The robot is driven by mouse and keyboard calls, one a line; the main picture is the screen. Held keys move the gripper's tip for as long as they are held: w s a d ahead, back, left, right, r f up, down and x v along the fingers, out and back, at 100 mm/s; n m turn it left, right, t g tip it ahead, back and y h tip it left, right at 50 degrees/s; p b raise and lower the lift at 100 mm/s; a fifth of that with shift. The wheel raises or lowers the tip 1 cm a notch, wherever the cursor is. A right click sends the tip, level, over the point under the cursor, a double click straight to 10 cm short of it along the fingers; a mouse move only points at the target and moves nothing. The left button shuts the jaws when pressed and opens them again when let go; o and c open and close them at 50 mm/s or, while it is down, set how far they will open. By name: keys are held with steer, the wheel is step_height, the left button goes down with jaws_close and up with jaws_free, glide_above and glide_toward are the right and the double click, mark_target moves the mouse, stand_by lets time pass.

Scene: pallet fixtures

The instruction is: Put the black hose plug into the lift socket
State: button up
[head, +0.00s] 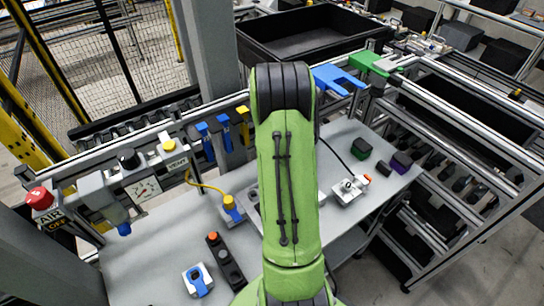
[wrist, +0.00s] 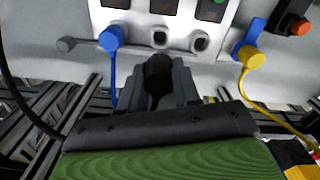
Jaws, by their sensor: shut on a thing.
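In the wrist view my gripper (wrist: 158,88) is shut on the black hose plug (wrist: 158,72), which sits between the fingers and points toward a pale socket panel (wrist: 180,20). The panel has two uncovered round sockets, a middle one (wrist: 160,37) and a right one (wrist: 200,42). A blue plug (wrist: 111,38) sits at the panel's left socket. The plug appears just below the middle socket; whether it touches cannot be told. The labels are cut off, so I cannot tell which socket is lift. In the head view my green arm hides the gripper and plug.
A yellow plug (wrist: 250,56) on a yellow hose is right of the panel; it also shows in the head view (head: 232,207). A black control box (head: 225,260) and a white block with a blue handle (head: 198,281) stand on the grey table (head: 150,255). A white fixture (head: 347,192) is at right.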

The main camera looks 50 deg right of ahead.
steer(key=shift+f+b, duration=2.2)
steer(key=shift+f, duration=0.85)
steer(key=shift+r, duration=0.1)
steer(key=shift+b, duration=0.35)
steer(key=shift+f+b, duration=0.3)
steer(key=shift+f, duration=0.2)
steer(key=shift+f+b, duration=1.15)
steer(key=shift+f, duration=0.15)
steer(key=o, duration=1.1)
steer(key=shift+f, duration=0.1)
